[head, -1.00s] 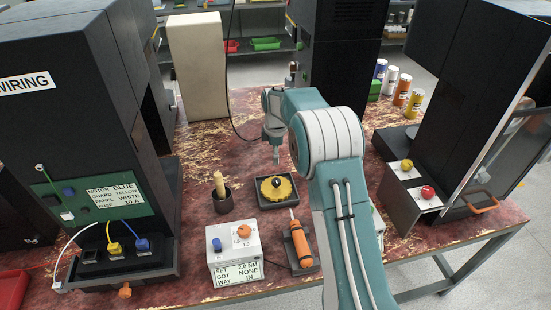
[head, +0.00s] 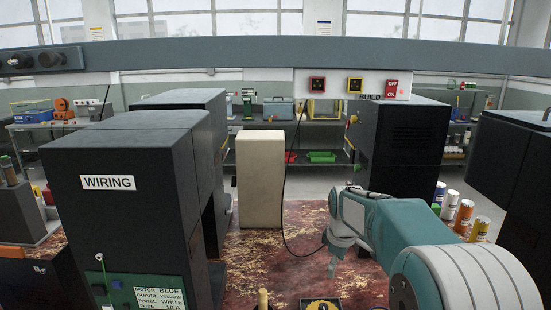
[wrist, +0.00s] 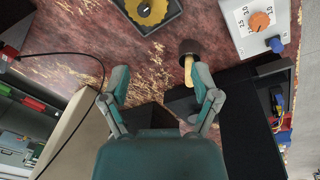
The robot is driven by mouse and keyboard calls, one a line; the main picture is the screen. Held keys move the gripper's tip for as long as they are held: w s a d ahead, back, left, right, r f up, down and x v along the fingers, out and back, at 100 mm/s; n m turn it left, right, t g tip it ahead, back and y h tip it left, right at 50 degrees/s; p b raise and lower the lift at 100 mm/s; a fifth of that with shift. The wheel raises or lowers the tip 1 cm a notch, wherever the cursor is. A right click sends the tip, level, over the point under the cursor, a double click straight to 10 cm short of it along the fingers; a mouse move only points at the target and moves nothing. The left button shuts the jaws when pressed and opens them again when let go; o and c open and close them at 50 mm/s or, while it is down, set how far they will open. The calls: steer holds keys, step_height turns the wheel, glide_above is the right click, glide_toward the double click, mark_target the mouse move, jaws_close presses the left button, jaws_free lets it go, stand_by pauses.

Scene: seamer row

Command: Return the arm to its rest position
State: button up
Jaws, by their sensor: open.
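My arm reaches in from the lower right of the head view over the red worn table (head: 300,220). My gripper (head: 332,268) hangs from it, pointing down, above the table. In the wrist view my gripper (wrist: 160,82) shows two teal fingers spread apart with nothing between them. Below and ahead of it are a yellow toothed disc in a dark tray (wrist: 151,10) and a dark cup with a yellow handle (wrist: 189,52). The head view cuts off the disc (head: 322,307) at its bottom edge.
A black cabinet labelled WIRING (head: 110,225) stands at left, and a beige block (head: 261,178) behind. Another black cabinet (head: 405,150) stands at the back right, with several coloured bottles (head: 463,215) beside it. A grey beam (head: 270,54) crosses above. A black cable hangs near my gripper.

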steer(key=s+r+m+t, duration=0.1)
steer(key=s+r+m, duration=0.25)
steer(key=s, duration=0.45)
steer(key=s+r+m+t, duration=0.1)
steer(key=s+r+m, duration=0.3)
steer(key=s, duration=0.5)
steer(key=s+f+m+t, duration=0.1)
steer(key=s+m, duration=0.3)
steer(key=s, duration=1)
steer(key=shift+f+t, duration=0.15)
steer(key=shift+t, duration=0.35)
steer(key=shift+d, duration=0.1)
